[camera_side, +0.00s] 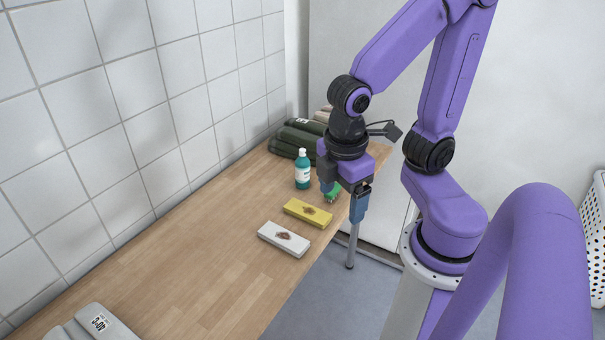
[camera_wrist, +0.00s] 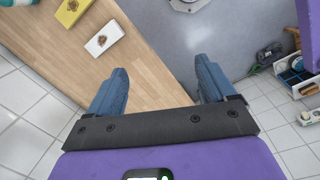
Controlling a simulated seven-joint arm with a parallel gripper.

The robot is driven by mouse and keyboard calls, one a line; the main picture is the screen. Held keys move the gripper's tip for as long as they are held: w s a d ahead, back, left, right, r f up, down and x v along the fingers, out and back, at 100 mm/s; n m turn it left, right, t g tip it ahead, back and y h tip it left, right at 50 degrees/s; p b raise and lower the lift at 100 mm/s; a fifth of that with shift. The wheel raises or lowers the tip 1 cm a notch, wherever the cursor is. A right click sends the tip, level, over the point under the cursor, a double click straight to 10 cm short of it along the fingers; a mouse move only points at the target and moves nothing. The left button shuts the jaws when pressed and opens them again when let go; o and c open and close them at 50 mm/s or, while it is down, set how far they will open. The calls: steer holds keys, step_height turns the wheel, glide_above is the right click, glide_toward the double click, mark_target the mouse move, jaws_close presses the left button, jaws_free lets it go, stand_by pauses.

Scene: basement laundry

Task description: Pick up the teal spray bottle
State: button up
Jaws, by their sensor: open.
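The teal spray bottle (camera_side: 303,173) stands upright on the wooden worktop in the side view, with a white top and a pale label. In the wrist view only a teal and white bit of what appears to be it (camera_wrist: 16,3) shows at the top left corner. My gripper (camera_side: 342,196) is open, pointing down, to the right of the bottle and apart from it. In the wrist view the space between the blue fingers of my gripper (camera_wrist: 161,68) is empty, with worktop edge and floor beyond.
A green object (camera_side: 334,192) is partly hidden behind my gripper. A yellow block (camera_side: 307,213) and a white block (camera_side: 284,239) lie nearer on the worktop. Dark green rolls (camera_side: 297,140) lie behind the bottle. The tiled wall (camera_side: 120,85) runs along the left. The worktop's middle is clear.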

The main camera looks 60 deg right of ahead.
steer(key=w+d+f+h, duration=0.2)
steer(key=w+f+h, duration=0.1)
steer(key=w, duration=0.4)
steer(key=w+d+f+n+h, duration=0.1)
steer(key=w+d+f+h, duration=0.15)
steer(key=w, duration=0.45)
steer(key=w+d+f+h, duration=0.2)
steer(key=w+f+h, duration=0.15)
steer(key=w, duration=0.35)
steer(key=n+h, duration=0.5)
steer(key=h, duration=0.3)
glide_toward(305, 156)
steer(key=d, duration=0.4)
steer(key=d+f, duration=0.1)
steer(key=d, duration=0.3)
steer(key=w+d, duration=0.1)
steer(key=d, duration=0.2)
steer(key=shift+d+f, duration=0.2)
steer(key=shift+d, duration=0.2)
jaws_close()
steer(key=shift+r, duration=0.1)
